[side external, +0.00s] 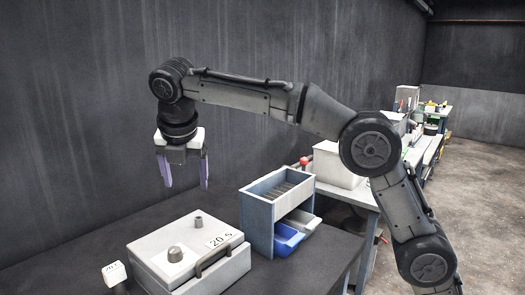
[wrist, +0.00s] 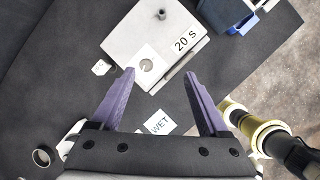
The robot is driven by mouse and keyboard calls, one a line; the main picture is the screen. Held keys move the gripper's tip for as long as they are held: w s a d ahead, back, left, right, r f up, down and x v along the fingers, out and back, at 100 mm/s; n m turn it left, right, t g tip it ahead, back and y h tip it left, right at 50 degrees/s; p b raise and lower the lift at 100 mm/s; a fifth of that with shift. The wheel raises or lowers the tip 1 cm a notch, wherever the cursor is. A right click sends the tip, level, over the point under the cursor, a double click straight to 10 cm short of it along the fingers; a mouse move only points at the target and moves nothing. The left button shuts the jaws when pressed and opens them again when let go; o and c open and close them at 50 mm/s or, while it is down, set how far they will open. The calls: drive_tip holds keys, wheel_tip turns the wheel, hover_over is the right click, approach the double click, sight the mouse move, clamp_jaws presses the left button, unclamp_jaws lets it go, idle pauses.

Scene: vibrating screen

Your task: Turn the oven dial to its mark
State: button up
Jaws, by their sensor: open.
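The oven appears to be the pale grey flat box (side external: 225,262) with a dark bar handle on its front and a "20 S" label on top. Its round grey dial (side external: 175,254) sits on a white square plate on the top; the dial also shows in the wrist view (wrist: 146,65). The mark and the dial's pointing direction are too small to tell. My gripper (side external: 185,187) is open and empty, pointing down, well above the box. In the wrist view its purple fingers (wrist: 160,73) are spread apart, with the dial just beyond the left fingertip.
A small grey post (side external: 198,222) stands on the box top. A blue-grey slotted cabinet (side external: 258,222) with a blue bin (side external: 288,240) stands behind right. A small white labelled block (side external: 115,272) is left of the box. A "WET" card (wrist: 157,123) and a ring (wrist: 41,155) lie on the dark table.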

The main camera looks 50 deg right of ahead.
drive_tip(key=s+d+r+m, duration=0.4)
drive_tip(key=s+d+r, duration=0.1)
drive_tip(key=s+d, duration=0.5)
drive_tip(key=shift+s+r+t+y, duration=0.3)
drive_tip(key=shift+s, duration=0.6)
drive_tip(key=shift+m, duration=0.3)
drive_tip(key=m+g+y, duration=0.2)
drive_tip(key=m+y, duration=0.4)
drive_tip(key=m, duration=0.1)
hover_over(175, 249)
drive_tip(key=s+d, duration=0.3)
drive_tip(key=s, duration=0.2)
wheel_tip(175, 249, down, 8)
drive_tip(key=shift+g+y, duration=0.3)
drive_tip(key=shift+g, duration=0.2)
drive_tip(key=w+a+f, duration=0.1)
drive_tip(key=f, duration=0.4)
drive_tip(key=w+f, duration=0.2)
drive_tip(key=f, duration=0.4)
drive_tip(key=w+a+f, duration=0.1)
drive_tip(key=w+f, duration=0.1)
drive_tip(key=f, duration=0.4)
drive_tip(key=shift+a, duration=0.35)
